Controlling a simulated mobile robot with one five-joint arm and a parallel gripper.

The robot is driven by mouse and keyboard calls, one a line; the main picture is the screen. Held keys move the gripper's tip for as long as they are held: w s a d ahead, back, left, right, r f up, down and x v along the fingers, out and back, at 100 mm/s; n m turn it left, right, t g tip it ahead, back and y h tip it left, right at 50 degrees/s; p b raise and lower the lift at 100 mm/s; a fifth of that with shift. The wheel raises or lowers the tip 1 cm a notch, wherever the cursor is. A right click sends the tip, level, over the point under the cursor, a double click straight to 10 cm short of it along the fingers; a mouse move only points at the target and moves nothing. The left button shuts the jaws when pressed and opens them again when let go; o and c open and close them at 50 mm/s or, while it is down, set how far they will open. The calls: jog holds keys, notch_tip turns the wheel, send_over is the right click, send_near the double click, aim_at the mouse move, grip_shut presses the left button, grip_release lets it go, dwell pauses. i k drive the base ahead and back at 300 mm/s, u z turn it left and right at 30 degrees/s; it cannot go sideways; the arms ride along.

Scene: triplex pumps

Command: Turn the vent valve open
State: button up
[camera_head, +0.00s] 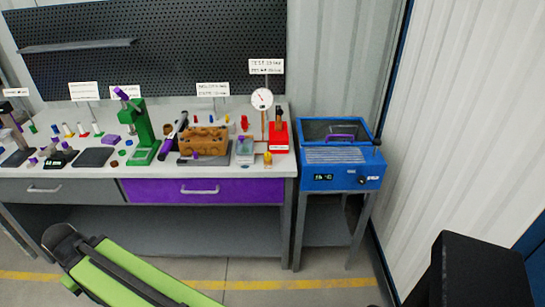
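On the right end of the workbench stands a test rig. It has a round white pressure gauge (262,99) on a thin post and a red box (278,135) with a dark and orange upright part on top. A small yellow fitting (268,159) sits at the bench's front edge, just in front of it. Small red parts stand to the left of the gauge. The vent valve is too small to single out, and its handle position cannot be told. My gripper is not in view.
A brown pump block (203,141) and a green press (139,132) stand on the bench (222,172). A blue machine (340,155) on a stand is right of it. The floor (300,290) in front is open. Corrugated walls close the right side.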

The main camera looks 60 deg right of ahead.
aim_at(267, 156)
jog(key=i, duration=1)
jog(key=u, duration=0.05)
